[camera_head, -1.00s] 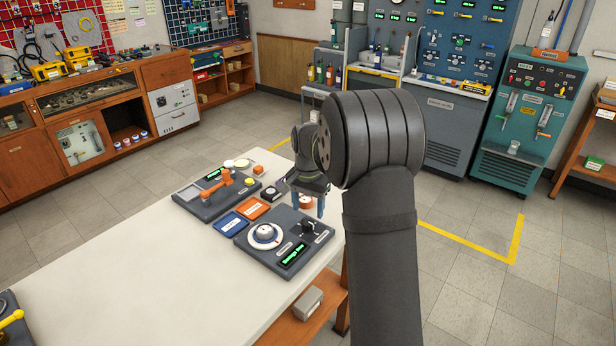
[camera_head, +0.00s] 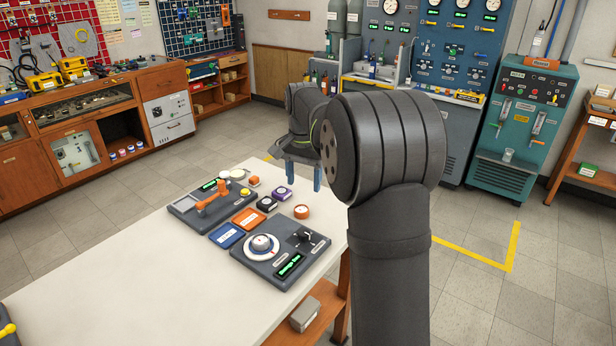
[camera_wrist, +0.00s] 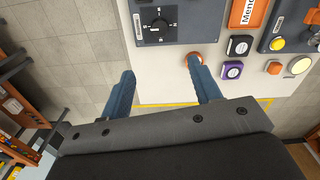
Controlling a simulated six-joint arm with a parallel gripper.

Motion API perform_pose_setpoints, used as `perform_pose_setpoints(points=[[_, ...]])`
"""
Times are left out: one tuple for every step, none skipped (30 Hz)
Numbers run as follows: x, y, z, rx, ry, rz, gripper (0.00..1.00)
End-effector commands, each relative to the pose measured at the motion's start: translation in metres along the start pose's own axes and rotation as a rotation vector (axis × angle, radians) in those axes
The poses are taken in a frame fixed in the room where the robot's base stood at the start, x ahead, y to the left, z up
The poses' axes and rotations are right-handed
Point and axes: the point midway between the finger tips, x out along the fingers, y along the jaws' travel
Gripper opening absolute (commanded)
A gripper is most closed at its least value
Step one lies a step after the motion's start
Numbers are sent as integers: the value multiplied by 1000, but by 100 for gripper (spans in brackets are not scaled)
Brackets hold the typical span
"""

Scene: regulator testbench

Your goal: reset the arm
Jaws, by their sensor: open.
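My gripper (camera_head: 298,172) is open and empty, raised above the far right end of the white table (camera_head: 120,275). In the wrist view my gripper (camera_wrist: 165,88) shows its two blue fingers spread apart with nothing between them. Under the right finger in that view, partly covered by it, is a round orange piece (camera_wrist: 192,58); in the head view this orange piece (camera_head: 302,212) sits on the table by the dial panel. My dark arm covers part of the right side of the head view.
A grey panel with a white dial (camera_head: 280,262) and a panel with an orange lever (camera_head: 190,208) lie on the table. Blue (camera_head: 226,236) and orange (camera_head: 248,218) trays and black (camera_head: 266,204) and purple (camera_head: 283,193) blocks lie between. Cabinets line the back wall; the near tabletop is clear.

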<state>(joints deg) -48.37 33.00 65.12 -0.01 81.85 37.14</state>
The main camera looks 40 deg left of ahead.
Motion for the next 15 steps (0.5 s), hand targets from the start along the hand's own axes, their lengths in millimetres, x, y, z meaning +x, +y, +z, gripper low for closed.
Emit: perform_pose_setpoints(points=[[0,0,0,0,0,0,57],[0,0,0,0,0,0,57],[0,0,0,0,0,0,57],[0,0,0,0,0,0,57],[0,0,0,0,0,0,57],[0,0,0,0,0,0,57],[0,0,0,0,0,0,57],[1,0,0,0,0,0,57],[2,0,0,0,-1,0,57],[3,0,0,0,-1,1,57],[5,0,0,0,-1,1,57],[8,0,0,0,-2,1,57],[12,0,0,0,-2,1,57],[16,0,0,0,-2,2,57],[21,0,0,0,-3,2,57]])
